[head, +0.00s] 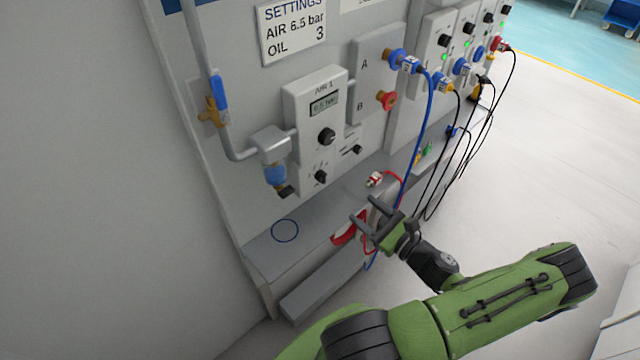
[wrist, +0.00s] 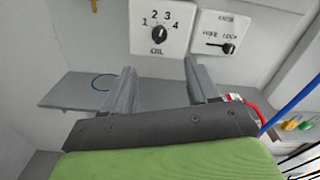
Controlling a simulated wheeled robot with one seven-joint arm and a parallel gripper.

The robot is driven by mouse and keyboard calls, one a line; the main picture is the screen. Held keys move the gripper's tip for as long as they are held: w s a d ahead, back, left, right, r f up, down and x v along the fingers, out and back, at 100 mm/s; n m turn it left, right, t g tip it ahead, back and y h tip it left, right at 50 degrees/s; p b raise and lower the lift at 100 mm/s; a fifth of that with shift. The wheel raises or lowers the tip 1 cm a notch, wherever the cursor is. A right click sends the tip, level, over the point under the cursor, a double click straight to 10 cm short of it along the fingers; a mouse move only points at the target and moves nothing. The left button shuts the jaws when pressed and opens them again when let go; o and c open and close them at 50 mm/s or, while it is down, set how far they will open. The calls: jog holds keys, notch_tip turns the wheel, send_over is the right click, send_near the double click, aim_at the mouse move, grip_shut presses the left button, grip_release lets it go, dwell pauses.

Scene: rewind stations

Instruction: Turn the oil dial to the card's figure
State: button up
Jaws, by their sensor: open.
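The settings card (head: 293,32) reads AIR 6.5 bar and OIL 3. The oil dial (head: 320,176) is a small black knob low on the AIR 1 panel (head: 305,103). In the wrist view the oil dial (wrist: 158,33) shows on a white plate with figures 1 to 4; its pointer is roughly upward, but I cannot tell which figure it marks. My gripper (head: 363,207) is open and empty, in front of and below the panel, apart from the dial. In the wrist view the dial lies beyond the gap between my fingers (wrist: 160,70).
A second knob (wrist: 228,47) with a lock label is right of the oil dial. A larger black knob (head: 326,136) is above it. The shelf below holds a blue ring (head: 285,230) and a red hose connector (head: 375,180). Blue and black hoses (head: 428,120) hang at right.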

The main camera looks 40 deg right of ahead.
aim_at(326, 179)
jog(key=w, duration=0.4)
jog(key=w+b, duration=0.1)
jog(key=w, duration=0.9)
jog(key=shift+w+a, duration=0.15)
jog(key=shift+a, duration=0.1)
jog(key=c, duration=1)
jog(key=shift+r+m+p, duration=0.15)
jog(key=shift+m+p, duration=0.35)
jog(key=shift+p, duration=0.15)
jog(key=shift+c, duration=0.2)
jog(key=shift+f, duration=0.2)
jog(key=o, duration=1)
jog(key=shift+o, duration=0.2)
